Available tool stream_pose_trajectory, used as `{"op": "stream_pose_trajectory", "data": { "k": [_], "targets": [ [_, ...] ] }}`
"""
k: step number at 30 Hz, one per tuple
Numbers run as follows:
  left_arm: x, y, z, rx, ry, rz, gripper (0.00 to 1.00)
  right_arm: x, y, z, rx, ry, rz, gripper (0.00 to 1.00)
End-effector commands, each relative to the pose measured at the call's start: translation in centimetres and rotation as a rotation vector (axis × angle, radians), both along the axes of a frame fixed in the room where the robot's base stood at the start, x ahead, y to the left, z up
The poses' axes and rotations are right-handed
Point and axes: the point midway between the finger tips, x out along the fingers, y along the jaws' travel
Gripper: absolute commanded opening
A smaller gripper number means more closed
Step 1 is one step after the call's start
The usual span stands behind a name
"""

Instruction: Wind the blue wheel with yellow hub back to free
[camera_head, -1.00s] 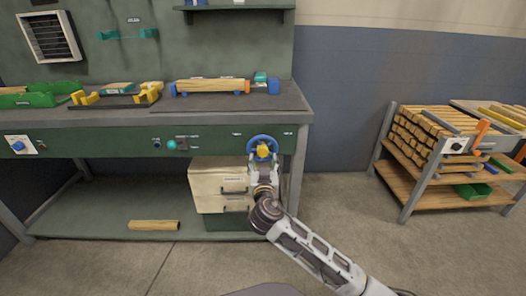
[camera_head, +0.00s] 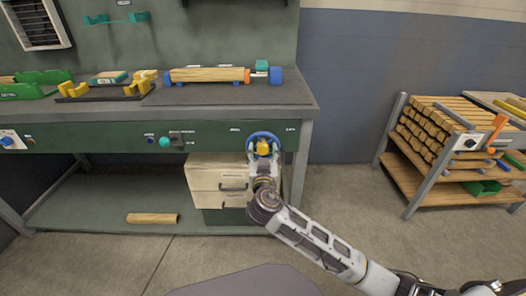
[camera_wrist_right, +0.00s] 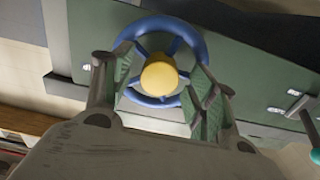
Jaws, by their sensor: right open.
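The blue wheel (camera_head: 263,135) with its yellow hub (camera_head: 263,146) is mounted on the green front panel of the workbench, near its right end. In the right wrist view the blue wheel (camera_wrist_right: 189,38) and the round yellow hub (camera_wrist_right: 159,75) fill the upper middle. My right gripper (camera_head: 264,158) is in front of the wheel and hides its lower part in the head view. Its fingers (camera_wrist_right: 157,78) are open, one on each side of the hub; I cannot tell whether they touch the rim or spokes. My left gripper is not in view.
Drawers (camera_head: 219,182) stand under the bench just left of my right arm. A turned wood piece (camera_head: 207,74) rests on the bench top (camera_head: 215,95) above. A rack of wooden bars (camera_head: 431,132) stands to the right, with clear floor (camera_head: 345,205) between.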

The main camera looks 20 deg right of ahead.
Motion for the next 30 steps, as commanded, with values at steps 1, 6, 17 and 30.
{"op": "stream_pose_trajectory", "data": {
  "k": [1, 6, 17, 30],
  "targets": [
    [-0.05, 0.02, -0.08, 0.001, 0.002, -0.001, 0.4, -0.02, 0.01, -0.01, 0.0, 0.0, 0.0, 0.58],
    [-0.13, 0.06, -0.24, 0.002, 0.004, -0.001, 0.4, -0.01, 0.0, -0.01, 0.0, 0.0, 0.0, 0.58],
    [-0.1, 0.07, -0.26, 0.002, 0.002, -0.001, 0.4, 0.0, -0.01, 0.0, 0.0, 0.0, 0.0, 0.13],
    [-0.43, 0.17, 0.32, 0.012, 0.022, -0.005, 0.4, 0.0, -0.04, 0.09, -0.055, 0.016, -0.002, 0.12]
  ]
}}
